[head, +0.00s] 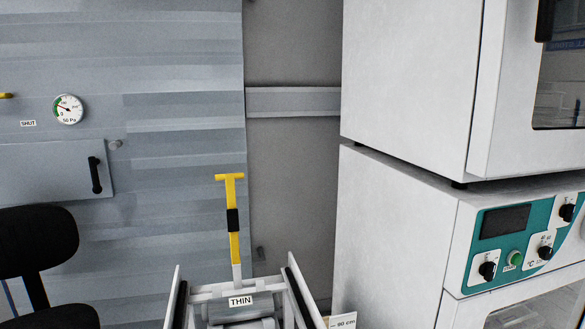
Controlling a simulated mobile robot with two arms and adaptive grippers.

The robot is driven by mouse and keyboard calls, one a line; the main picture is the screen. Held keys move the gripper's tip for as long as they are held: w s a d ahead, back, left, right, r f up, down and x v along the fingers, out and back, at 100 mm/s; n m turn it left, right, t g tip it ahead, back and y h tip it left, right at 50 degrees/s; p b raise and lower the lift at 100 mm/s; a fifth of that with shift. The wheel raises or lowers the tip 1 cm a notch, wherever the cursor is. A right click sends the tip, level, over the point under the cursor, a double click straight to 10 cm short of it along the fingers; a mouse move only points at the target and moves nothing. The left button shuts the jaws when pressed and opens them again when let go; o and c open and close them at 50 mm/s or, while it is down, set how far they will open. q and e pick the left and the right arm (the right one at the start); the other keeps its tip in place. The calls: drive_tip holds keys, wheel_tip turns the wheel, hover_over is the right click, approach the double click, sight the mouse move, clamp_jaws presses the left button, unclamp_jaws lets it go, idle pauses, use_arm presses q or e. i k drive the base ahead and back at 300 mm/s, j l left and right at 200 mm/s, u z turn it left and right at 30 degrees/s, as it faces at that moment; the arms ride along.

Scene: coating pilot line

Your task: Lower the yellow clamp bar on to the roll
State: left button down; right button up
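The yellow clamp bar (233,198) stands upright above a light grey frame at the lower middle of the head view. It has a short yellow crosspiece on top and a black grip around its middle. Its lower end meets the frame behind a label reading "THIN" (241,301). A grey roll (243,323) shows in part just below the label, cut off by the bottom edge of the picture. The bar is raised, clear of the roll. Neither of my grippers is in view.
Two stacked white ovens (400,220) with a teal control panel (519,246) stand close on the right. A black chair (38,240) is at the lower left. Behind is a grey panelled wall with a gauge (68,109) and a black-handled hatch (50,172). The floor is hardly visible.

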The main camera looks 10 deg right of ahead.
sight(232, 212)
drive_tip(key=i+j+z, duration=0.4)
drive_tip(key=j, duration=0.2)
drive_tip(key=i+j+z, duration=0.2)
drive_tip(key=j, duration=0.15)
drive_tip(key=j+z, duration=0.2)
drive_tip(key=j, duration=0.15)
drive_tip(key=i+j+z, duration=0.2)
drive_tip(key=j, duration=0.15)
drive_tip(key=k, duration=0.1)
